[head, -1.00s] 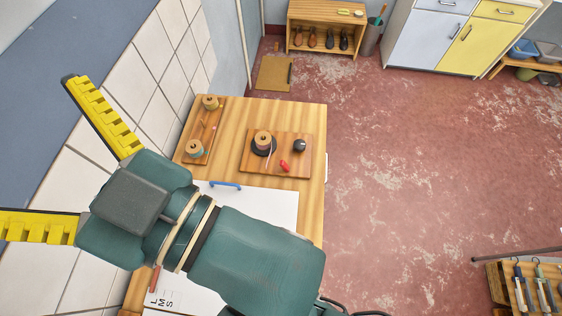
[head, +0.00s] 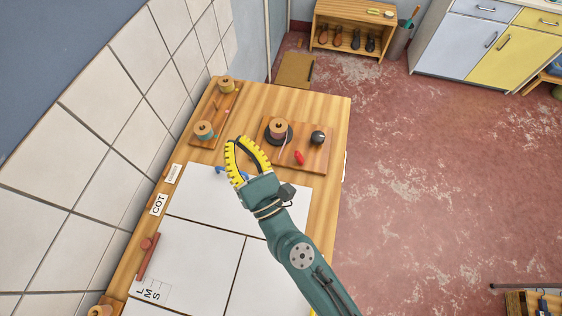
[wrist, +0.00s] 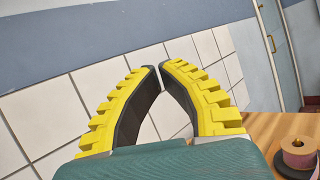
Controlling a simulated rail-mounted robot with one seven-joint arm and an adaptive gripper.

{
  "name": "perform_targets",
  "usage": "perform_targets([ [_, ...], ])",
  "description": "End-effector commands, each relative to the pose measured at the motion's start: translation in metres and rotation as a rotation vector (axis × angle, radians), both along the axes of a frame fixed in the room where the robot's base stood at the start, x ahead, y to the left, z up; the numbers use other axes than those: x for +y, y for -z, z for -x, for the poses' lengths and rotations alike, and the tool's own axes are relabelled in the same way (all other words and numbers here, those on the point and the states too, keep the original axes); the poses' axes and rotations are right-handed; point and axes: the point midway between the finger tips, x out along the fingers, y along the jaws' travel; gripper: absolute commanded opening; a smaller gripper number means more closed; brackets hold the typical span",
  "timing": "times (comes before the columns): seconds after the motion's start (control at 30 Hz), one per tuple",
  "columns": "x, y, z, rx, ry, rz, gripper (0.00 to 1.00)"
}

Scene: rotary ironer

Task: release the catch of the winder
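The winder appears to be the wooden board (head: 322,165) on the far right of the table. It carries a pinkish spool (head: 279,126) on a black disc, a round black knob (head: 318,137) and a small red piece (head: 299,157), which may be the catch. My gripper (head: 236,139) is left of this board in the head view, apart from the red piece. Its yellow fingers are drawn together, with only a sliver between the tips and nothing held. The wrist view shows the tips (wrist: 159,65) against the tiles, with the spool (wrist: 299,153) at the lower right edge.
A second board (head: 214,112) with two spools stands at the table's back left, near the tiled wall. White sheets (head: 200,254) cover the nearer table. A blue handle (head: 220,170) is partly hidden by my gripper.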

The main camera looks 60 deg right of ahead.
Motion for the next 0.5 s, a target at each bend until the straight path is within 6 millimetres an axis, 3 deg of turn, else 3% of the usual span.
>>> perform_targets([
  [0.03,-0.018,0.045,0.016,-0.040,0.022,-0.194,0.00],
  [0.1,-0.036,0.097,0.039,-0.120,0.062,-0.461,0.00],
  [0.23,-0.052,0.173,0.078,-0.261,0.158,-0.830,0.00],
  [0.33,-0.054,0.207,0.097,-0.337,0.216,-0.992,0.00],
  [0.5,-0.054,0.223,0.107,-0.383,0.249,-1.077,0.00],
])
